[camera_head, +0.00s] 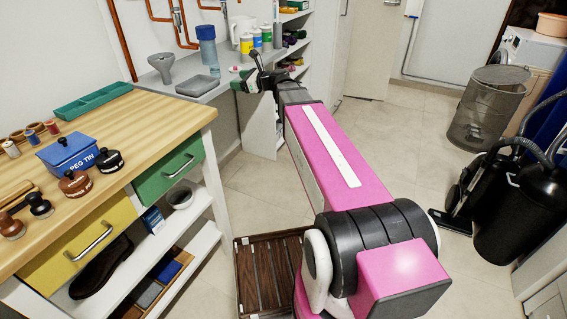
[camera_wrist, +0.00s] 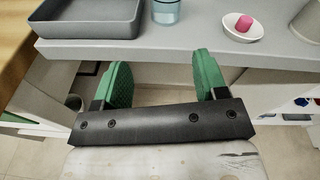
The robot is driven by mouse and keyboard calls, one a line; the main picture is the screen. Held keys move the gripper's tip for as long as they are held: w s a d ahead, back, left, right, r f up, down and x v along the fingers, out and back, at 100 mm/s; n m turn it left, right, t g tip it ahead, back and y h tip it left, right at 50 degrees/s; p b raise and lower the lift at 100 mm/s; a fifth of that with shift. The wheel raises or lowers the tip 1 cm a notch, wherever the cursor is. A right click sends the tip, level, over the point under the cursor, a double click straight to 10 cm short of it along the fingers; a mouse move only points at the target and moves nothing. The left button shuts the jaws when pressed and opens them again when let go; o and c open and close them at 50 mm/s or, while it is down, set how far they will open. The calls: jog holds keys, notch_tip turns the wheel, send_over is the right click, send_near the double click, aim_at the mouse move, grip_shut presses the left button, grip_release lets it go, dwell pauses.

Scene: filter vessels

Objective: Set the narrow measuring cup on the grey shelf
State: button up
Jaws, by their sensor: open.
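A tall, narrow, clear-blue vessel (camera_head: 207,52), which looks like the narrow measuring cup, stands upright on the grey shelf (camera_head: 226,78). In the wrist view only the lower part of this vessel (camera_wrist: 166,11) shows at the top edge, on the shelf (camera_wrist: 200,40). I cannot make out any measuring marks on it. My gripper (camera_head: 247,74) is at the shelf's front edge, with its green fingers apart and nothing between them. In the wrist view my gripper (camera_wrist: 160,75) is short of the vessel and not touching it.
A grey tray (camera_wrist: 88,28) lies left of the vessel and a white dish with a pink piece (camera_wrist: 243,28) lies right. A grey funnel-shaped vessel (camera_head: 162,68) and a white jug (camera_head: 240,30) also stand on the shelf. The wooden workbench (camera_head: 140,112) is at left.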

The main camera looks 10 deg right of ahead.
jog(key=s+d+f+n+g+h, duration=0.1)
jog(key=s+f+n+g+h, duration=0.1)
jog(key=s+f+n, duration=0.3)
jog(key=s+d+f+n+g+h, duration=0.1)
jog(key=s+f+n, duration=0.1)
jog(key=f, duration=0.6)
jog(key=s+d+f+n+g+h, duration=0.3)
jog(key=s+d+f+n+h, duration=0.2)
jog(key=s+f+n, duration=0.3)
jog(key=s+d+f+n+g+h, duration=0.3)
jog(key=s+d+f+n+h, duration=0.2)
jog(key=s+d+f+n, duration=0.2)
jog(key=s+f, duration=0.2)
jog(key=s, duration=0.1)
jog(key=shift+f+n+g, duration=0.3)
jog(key=shift+n, duration=0.1)
jog(key=shift+d, duration=0.1)
jog(key=shift+c, duration=0.3)
